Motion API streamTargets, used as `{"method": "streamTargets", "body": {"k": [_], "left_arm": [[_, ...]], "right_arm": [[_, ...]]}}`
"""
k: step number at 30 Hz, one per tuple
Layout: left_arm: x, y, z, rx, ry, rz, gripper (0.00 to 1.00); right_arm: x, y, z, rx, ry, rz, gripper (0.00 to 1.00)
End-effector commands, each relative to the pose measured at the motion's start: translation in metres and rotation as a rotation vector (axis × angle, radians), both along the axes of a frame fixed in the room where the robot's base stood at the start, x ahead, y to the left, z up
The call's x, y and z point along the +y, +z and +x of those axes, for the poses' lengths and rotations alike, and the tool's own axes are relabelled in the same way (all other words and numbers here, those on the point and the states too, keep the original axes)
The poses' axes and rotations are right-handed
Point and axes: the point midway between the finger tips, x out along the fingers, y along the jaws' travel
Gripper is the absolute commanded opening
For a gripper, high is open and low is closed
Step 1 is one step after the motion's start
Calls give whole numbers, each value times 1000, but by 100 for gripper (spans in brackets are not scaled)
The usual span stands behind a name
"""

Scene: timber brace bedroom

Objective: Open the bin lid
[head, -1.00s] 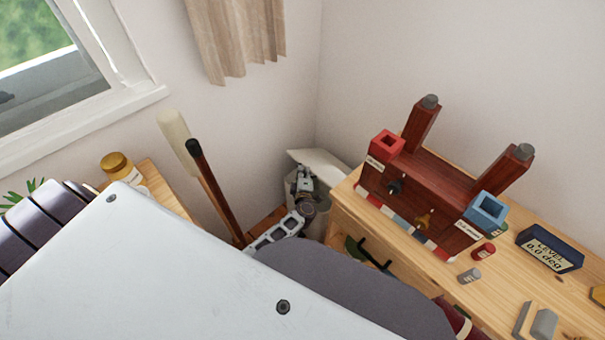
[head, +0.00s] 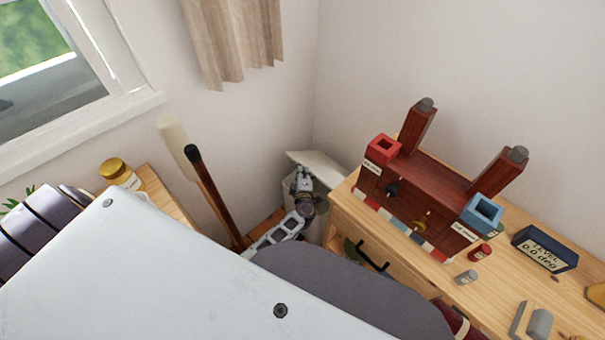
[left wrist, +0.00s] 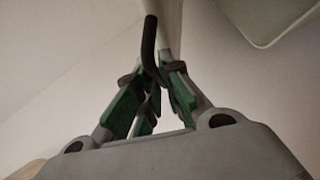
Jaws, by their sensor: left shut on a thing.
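The pale bin (head: 319,222) stands in the corner, partly hidden behind my left arm. Its cream lid (head: 322,164) shows as a tilted flat panel behind my left gripper (head: 303,176). In the left wrist view, a pale panel with a rounded corner (left wrist: 265,18), which looks like the lid, is at the upper right. There my left gripper (left wrist: 154,95) has its green-padded fingers closed around the lower end of a dark curved bar (left wrist: 149,42). I cannot tell which part of the bin this bar belongs to. My right gripper is not in view.
A wooden dresser (head: 345,207) stands right of the bin, carrying a dark red wooden rack (head: 432,187) and a level box (head: 545,248). A long-handled mallet (head: 215,195) leans left of the bin. A gold-lidded jar (head: 119,174) stands on the wooden surface at left.

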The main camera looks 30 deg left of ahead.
Motion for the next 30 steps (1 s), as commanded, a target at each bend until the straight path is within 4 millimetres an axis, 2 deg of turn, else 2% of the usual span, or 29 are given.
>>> {"method": "streamTargets", "body": {"k": [2, 3, 7, 8, 20, 30], "left_arm": [[0, 1, 0, -1, 1, 1, 0], [0, 1, 0, -1, 1, 1, 12], [0, 0, 0, -1, 1, 1, 29], [0, 0, 0, -1, 1, 1, 30], [-1, 0, -1, 0, -1, 0, 30], [-8, 3, -14, 1, -1, -2, 30]], "right_arm": [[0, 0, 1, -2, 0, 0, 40], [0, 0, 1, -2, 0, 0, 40], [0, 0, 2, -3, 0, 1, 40], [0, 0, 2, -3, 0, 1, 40], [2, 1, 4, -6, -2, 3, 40], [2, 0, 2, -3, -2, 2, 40]]}}
